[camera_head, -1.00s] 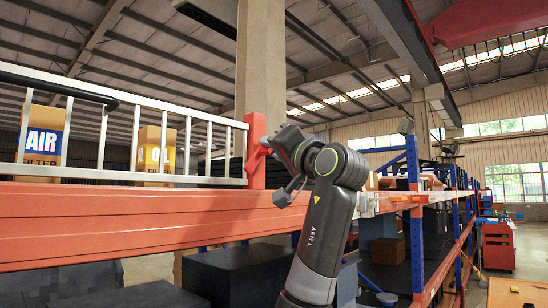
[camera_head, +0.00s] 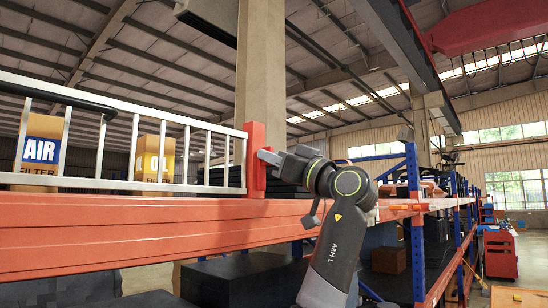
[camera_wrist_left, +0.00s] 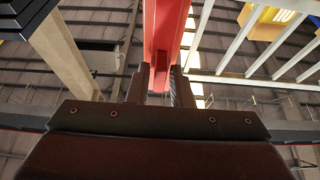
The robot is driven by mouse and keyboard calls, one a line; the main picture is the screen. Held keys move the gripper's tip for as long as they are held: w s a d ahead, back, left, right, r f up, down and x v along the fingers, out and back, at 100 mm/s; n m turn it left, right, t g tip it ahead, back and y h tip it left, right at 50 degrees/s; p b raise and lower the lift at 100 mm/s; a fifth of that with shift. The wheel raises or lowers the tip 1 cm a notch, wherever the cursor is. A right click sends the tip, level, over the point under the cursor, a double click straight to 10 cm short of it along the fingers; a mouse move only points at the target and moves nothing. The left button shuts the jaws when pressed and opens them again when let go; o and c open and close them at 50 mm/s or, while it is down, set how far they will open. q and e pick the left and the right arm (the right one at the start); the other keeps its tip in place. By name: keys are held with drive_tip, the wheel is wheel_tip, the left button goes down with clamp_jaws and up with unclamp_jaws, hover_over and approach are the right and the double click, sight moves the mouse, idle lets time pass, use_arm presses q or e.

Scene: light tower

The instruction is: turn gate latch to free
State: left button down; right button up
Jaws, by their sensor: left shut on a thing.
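My left gripper (camera_head: 268,157) reaches the red gate post (camera_head: 255,140) from the right, its body about level. In the left wrist view the left gripper (camera_wrist_left: 161,86) has its two dark fingers on either side of the end of a narrow red piece, which I take for the gate latch (camera_wrist_left: 161,78). It is shut on that piece. The latch's shape and exact angle are hidden by the gripper in the head view. The white-railed gate (camera_head: 190,121) stands upright to the left of the post. My right gripper is out of view.
An orange beam (camera_head: 110,235) runs below the gate. An AIR filter box (camera_head: 41,150) and a yellow-labelled filter box (camera_head: 154,160) stand behind the rails. A blue rack upright (camera_head: 415,225) and shelving are at right. Open air lies above the gripper.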

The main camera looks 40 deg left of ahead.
use_arm(q)
drive_tip(key=shift+f, duration=0.15)
idle(0.3)
drive_tip(key=c, duration=1.5)
unclamp_jaws()
drive_tip(key=shift+w, duration=0.1)
drive_tip(key=b+v, duration=0.6)
drive_tip(key=v, duration=1.1)
drive_tip(key=shift+w+d+b, duration=0.1)
drive_tip(key=shift+d+b, duration=0.2)
